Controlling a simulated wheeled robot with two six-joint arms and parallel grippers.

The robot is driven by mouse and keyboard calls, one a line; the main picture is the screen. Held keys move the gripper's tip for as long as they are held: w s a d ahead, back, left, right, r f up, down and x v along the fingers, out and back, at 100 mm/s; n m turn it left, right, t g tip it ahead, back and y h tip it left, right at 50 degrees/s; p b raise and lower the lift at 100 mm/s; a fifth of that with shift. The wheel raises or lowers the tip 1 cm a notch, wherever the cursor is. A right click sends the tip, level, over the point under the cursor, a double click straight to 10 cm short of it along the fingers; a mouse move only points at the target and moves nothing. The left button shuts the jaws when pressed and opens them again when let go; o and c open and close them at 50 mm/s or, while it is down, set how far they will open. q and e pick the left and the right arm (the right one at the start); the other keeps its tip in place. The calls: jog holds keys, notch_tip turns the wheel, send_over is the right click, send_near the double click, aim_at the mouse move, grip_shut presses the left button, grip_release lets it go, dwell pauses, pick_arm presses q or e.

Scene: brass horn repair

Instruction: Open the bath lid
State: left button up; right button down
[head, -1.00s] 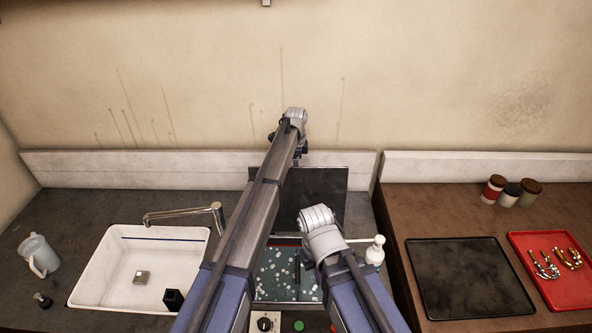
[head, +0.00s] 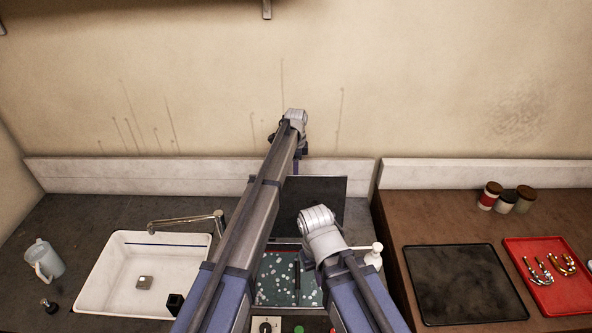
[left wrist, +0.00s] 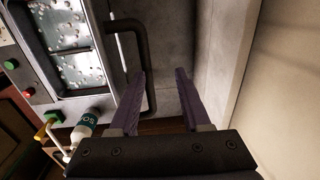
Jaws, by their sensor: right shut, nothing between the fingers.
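The bath (head: 262,318) stands on the counter in the head view, with speckled teal liquid (head: 275,283) showing. Its dark lid (head: 325,195) stands raised behind the tank, partly covered by my left arm. In the left wrist view the bath (left wrist: 75,100) is at upper left, and a black bar handle (left wrist: 146,60) runs beside the left-hand finger; I cannot tell whether they touch. My left gripper (left wrist: 163,70) is open, with nothing seen between its fingers. My right gripper (head: 299,270) is shut and empty over the tank's right part, its fingertips hard to make out.
A white sink (head: 95,290) with a tap (head: 190,221) lies left of the bath, with a jug (head: 44,260) beyond. A white bottle (head: 373,256) stands close on the bath's right. A black mat (head: 465,285) and red tray (head: 565,295) lie further right. The wall is close behind.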

notch_tip(320, 180, up, 4)
jog(key=p, duration=0.3)
dwell(0.3)
